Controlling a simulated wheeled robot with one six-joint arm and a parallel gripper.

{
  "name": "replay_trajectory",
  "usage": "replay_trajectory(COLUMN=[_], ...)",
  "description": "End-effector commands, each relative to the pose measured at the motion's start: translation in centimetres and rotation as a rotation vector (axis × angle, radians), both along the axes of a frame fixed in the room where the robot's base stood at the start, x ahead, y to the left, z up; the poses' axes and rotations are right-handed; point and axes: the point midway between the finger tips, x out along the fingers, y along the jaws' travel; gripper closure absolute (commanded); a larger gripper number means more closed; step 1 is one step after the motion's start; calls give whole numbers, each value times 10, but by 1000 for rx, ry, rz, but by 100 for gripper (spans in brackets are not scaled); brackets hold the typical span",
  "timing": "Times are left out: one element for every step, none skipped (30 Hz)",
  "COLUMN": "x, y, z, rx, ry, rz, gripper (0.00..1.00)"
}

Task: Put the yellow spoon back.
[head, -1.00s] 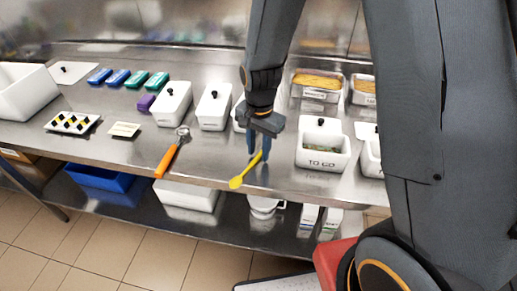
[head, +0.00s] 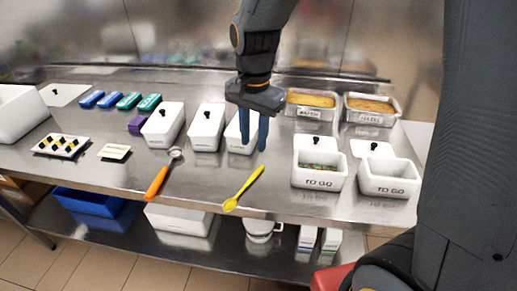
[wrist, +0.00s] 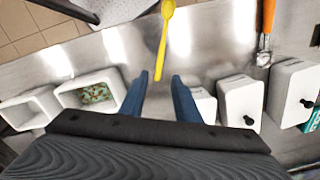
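The yellow spoon (head: 243,189) lies on the steel counter near its front edge, its bowl toward the edge. In the wrist view the yellow spoon (wrist: 164,38) lies beyond my fingertips, its handle end pointing between them. My gripper (head: 254,148) is open and empty above the counter, behind the spoon and in front of a white lidded container. Its two blue fingers are apart in the wrist view (wrist: 160,82). I cannot tell which place the spoon belongs to.
An orange-handled scoop (head: 164,174) lies to the left. White lidded containers (head: 207,128) stand behind it. Two open TO GO tubs (head: 318,182) (head: 389,190) stand to the right. A small tray of yellow and black pieces (head: 61,146) is at the left. Counter around the spoon is clear.

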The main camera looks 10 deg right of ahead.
Motion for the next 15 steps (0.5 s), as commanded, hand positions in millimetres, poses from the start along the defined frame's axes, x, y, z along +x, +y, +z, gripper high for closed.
replay_trajectory(x=[-3,-6,-10,-15,-19,-27,-33,-40,-49,-55,-61,-68,-74,-78,-84], y=[-5,-9,-15,-21,-29,-38,-46,-53,-63,-69,-75,-81,-86,-90,-94], z=[0,-1,-2,-4,-6,-10,-12,-15,-18,-21,-23,-25,-28,-29,-31], rx=[0,-2,-3,-6,-7,-12,-16,-19,-25,-30,-36,-43,-48,-52,-58], ry=[-2,-4,-10,-13,-21,-27,-35,-41,-50,-57,-62,-69,-73,-78,-82], rz=[17,36,73,108,149,210,258,309,374,421,466,523,561,596,635], gripper=[71,71,71,71,71,71,71,71,71,71,71,71,71,71,71])
